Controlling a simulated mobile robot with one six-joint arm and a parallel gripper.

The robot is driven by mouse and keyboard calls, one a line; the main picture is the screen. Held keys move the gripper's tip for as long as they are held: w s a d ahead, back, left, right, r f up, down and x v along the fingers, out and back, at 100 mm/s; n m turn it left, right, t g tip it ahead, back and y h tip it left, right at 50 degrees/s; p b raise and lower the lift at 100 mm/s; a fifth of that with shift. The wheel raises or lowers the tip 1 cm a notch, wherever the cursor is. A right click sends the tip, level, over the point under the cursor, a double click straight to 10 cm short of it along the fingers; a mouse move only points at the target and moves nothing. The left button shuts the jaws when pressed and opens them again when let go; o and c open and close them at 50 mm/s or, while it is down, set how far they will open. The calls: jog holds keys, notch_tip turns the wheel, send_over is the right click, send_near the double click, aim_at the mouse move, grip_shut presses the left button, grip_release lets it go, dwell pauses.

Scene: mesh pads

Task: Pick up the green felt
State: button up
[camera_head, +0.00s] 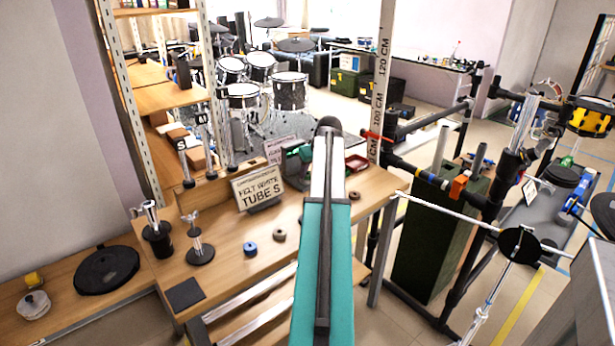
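I cannot make out a green felt for sure. A small green patch (304,152) shows at the back of the wooden table, just left of my arm, but I cannot tell what it is. Two felt-like rings lie on the table left of my arm, one blue (250,248) and one grey-brown (279,235). Another small brown ring (355,195) lies right of my arm. My teal and white arm rises through the middle and hides part of the table. My gripper's fingers are not visible.
The wooden table (225,275) holds a "felt" and "tubes" sign (258,188), a dark square pad (185,293), upright metal stands (200,250) and a red tray (356,163). A tall marked post (380,90) stands behind right. A black rack (455,270) stands at the right.

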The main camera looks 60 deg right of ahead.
aim_at(309, 175)
jog(key=c, duration=0.3)
jog(key=shift+r, duration=0.1)
jog(key=shift+r, duration=1.45)
jog(key=shift+s+a+r, duration=0.1)
jog(key=shift+r, duration=0.15)
jog(key=s+a+r, duration=0.1)
jog(key=s+a, duration=0.9)
jog(key=a, duration=0.1)
jog(key=shift+s+a+r, duration=0.2)
jog(key=shift+s+a, duration=0.1)
